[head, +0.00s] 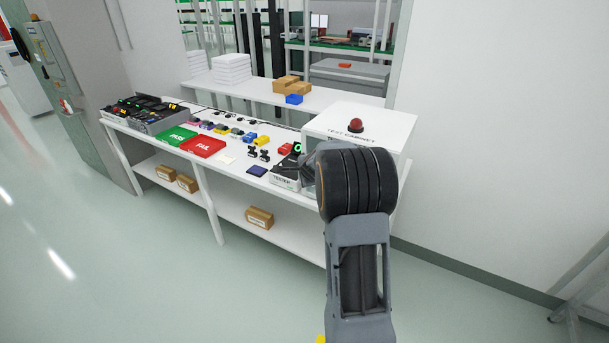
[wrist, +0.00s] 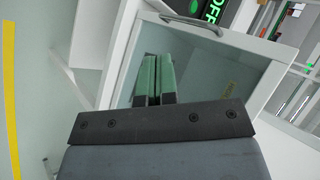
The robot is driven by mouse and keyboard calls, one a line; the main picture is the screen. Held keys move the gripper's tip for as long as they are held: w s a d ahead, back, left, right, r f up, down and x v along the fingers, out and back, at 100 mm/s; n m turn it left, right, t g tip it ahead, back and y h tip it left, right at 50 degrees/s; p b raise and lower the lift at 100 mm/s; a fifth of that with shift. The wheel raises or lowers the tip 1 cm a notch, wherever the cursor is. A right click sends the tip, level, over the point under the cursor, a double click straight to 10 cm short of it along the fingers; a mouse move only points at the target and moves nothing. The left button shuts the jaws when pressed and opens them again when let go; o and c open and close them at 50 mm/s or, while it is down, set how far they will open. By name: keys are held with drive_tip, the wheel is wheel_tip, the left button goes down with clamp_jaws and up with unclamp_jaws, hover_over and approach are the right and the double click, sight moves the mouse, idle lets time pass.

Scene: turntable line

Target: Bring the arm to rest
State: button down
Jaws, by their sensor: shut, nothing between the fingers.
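My gripper (wrist: 155,78) shows in the wrist view as two greenish fingers lying side by side, shut with nothing between them. Behind them is a framed glass panel (wrist: 225,75) with a curved handle (wrist: 195,22) along its top edge. In the head view my arm rises from the bottom right and bends at a thick black joint. Its gripper end is mostly hidden behind that joint, in front of the white test cabinet (head: 375,122).
A red dome button (head: 356,125) tops the cabinet. The white bench (head: 225,172) carries a green tray (head: 175,137), a red tray (head: 203,147), a tester (head: 285,182) and several small coloured parts. Cardboard boxes (head: 260,217) sit below. The floor in front is clear.

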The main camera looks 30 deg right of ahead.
drive_tip(key=s+a+f+n+g+y, duration=0.2)
drive_tip(key=s+a+n+g+y, duration=0.1)
drive_tip(key=s+a+n, duration=0.55)
drive_tip(key=s+a+r+n, duration=0.4)
drive_tip(key=s+a+n, duration=0.2)
drive_tip(key=s, duration=0.4)
drive_tip(key=s+a+r+n+g, duration=0.1)
drive_tip(key=s+a+r+n, duration=0.4)
drive_tip(key=s+a, duration=0.3)
drive_tip(key=s+n, duration=0.1)
drive_tip(key=s, duration=0.1)
drive_tip(key=shift+s+a+g+h, duration=0.3)
drive_tip(key=c, duration=1.8)
unclamp_jaws()
drive_tip(key=shift+n, duration=0.25)
